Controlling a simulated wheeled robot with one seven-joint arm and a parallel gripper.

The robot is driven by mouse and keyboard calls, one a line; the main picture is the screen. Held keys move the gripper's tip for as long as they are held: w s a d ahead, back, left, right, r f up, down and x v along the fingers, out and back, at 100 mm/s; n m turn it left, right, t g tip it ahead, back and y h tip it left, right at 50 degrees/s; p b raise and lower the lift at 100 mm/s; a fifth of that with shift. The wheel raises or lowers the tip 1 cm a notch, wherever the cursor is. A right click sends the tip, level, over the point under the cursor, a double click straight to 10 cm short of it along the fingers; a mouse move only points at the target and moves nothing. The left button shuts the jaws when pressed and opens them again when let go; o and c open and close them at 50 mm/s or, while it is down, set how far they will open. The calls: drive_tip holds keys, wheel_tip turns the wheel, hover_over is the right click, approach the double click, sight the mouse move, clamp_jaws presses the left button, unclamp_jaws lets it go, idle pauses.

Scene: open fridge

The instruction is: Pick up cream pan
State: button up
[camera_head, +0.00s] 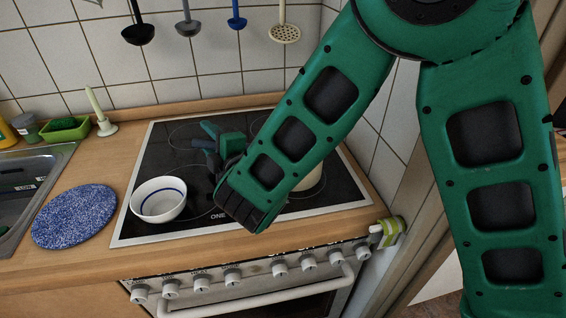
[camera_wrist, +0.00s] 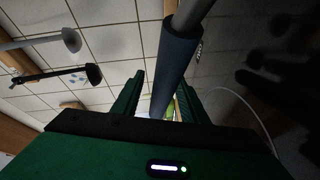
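The cream pan (camera_head: 309,186) stands on the right part of the black hob, mostly hidden behind my arm in the head view. A dark blue-grey handle (camera_wrist: 178,62) with a grey metal end runs down the wrist view, and seems to be the pan's. My gripper (camera_wrist: 158,92) is open, with the handle's lower end showing between its two green fingers. I cannot tell whether either finger touches it. In the head view my gripper (camera_head: 208,137) is over the middle of the hob, partly hidden by my arm.
A blue speckled round board (camera_head: 75,216) lies beside the sink (camera_head: 22,190). A candle holder (camera_head: 106,127) stands behind. Utensils, including a black ladle (camera_head: 138,34), hang on the tiled wall.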

drive_tip(key=shift+w+a, duration=0.2)
drive_tip(key=shift+w, duration=0.1)
clamp_jaws()
idle(1.3)
